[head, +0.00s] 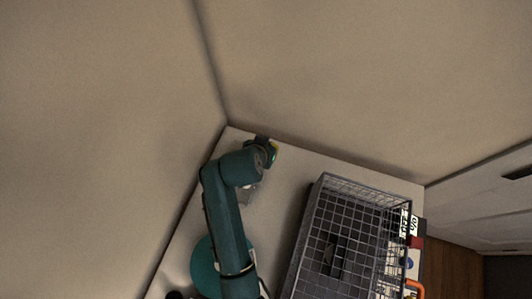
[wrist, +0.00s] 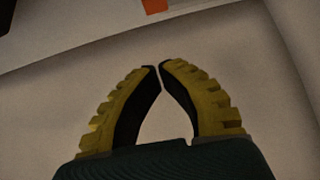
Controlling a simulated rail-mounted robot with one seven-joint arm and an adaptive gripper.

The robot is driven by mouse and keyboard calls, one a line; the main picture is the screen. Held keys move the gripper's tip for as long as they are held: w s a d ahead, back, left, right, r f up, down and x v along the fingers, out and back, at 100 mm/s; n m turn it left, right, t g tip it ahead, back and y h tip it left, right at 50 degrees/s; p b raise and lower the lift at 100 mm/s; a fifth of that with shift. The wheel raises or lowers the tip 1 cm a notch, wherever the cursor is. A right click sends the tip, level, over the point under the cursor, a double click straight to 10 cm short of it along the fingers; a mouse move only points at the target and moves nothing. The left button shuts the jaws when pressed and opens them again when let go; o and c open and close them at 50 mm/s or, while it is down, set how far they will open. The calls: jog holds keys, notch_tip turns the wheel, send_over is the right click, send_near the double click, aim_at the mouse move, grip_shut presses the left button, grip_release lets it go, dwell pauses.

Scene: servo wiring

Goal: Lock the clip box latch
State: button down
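My gripper (wrist: 160,67) has two yellow ribbed fingers with black inner pads in the wrist view. Their tips come together with only a sliver of gap, and nothing is held between them. In the head view my gripper (head: 270,150) is small and partly hidden at the end of my teal arm, near the table's back corner. A small pale object (head: 248,193) shows just below the arm; I cannot tell whether it is the clip box. No latch can be made out. An orange piece (wrist: 154,5) is cut off at the wrist view's top edge, beyond the fingertips.
A grey wire basket (head: 322,186) with dark contents takes up the table's right side. Labels (head: 405,219) and an orange handle (head: 415,288) stand beside it. Walls close off the table's back and left. Bare table (head: 285,185) lies between arm and basket.

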jog(key=shift+w+r, duration=0.1)
jog(key=shift+w, duration=0.05)
jog(key=b+x, duration=0.2)
jog(key=x, duration=0.8)
jog(key=shift+b, duration=0.35)
jog(key=s, duration=0.1)
jog(key=s+a, duration=0.1)
jog(key=s, duration=0.1)
jog(key=shift+s+a+p, duration=0.1)
jog(key=shift+s+p, duration=0.1)
jog(key=shift+p, duration=0.2)
jog(key=shift+s, duration=0.15)
